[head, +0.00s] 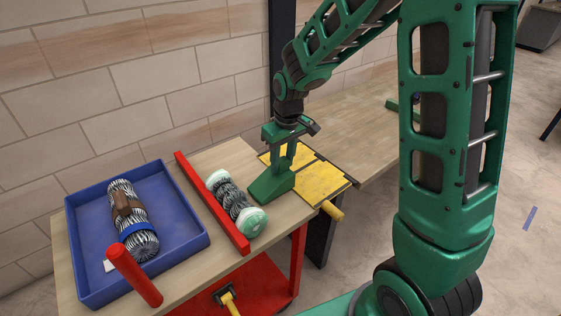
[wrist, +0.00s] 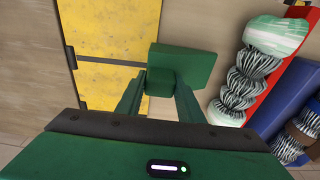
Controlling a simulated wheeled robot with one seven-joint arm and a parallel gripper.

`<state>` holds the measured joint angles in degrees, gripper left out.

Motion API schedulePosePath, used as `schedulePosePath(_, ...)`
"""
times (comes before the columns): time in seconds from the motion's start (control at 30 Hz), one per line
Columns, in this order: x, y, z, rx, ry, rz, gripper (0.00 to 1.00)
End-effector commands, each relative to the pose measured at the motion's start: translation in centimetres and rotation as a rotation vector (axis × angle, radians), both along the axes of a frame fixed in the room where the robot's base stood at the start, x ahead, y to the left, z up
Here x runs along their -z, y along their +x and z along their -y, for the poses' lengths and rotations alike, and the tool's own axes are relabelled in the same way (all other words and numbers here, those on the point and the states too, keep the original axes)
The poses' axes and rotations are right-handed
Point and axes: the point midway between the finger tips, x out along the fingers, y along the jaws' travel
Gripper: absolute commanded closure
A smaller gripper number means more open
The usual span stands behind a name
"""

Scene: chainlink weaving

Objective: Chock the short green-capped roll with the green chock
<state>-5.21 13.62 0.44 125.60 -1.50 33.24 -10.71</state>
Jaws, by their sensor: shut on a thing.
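The short green-capped roll (head: 233,203), a grey-and-white chain-link bundle with pale green ends, lies on the wooden table along a red rail. It also shows at the right of the wrist view (wrist: 247,78). The green chock (head: 270,184) is a wedge just right of the roll, its low end toward it. In the wrist view the chock (wrist: 188,64) has a small gap to the roll. My gripper (head: 284,164) is shut on the chock from above; its fingers (wrist: 160,90) show in the wrist view. Whether the chock touches the table is unclear.
The red rail (head: 210,203) separates the roll from a blue tray (head: 79,245) holding a strapped roll (head: 132,217). Yellow plates (head: 318,180) bridge to another wooden surface on the right.

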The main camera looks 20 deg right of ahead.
Motion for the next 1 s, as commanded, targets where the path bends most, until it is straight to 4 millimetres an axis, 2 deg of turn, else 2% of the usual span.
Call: schedulePosePath(1.0,0.0,-0.4,-1.6,-0.002,0.000,0.001,0.99)
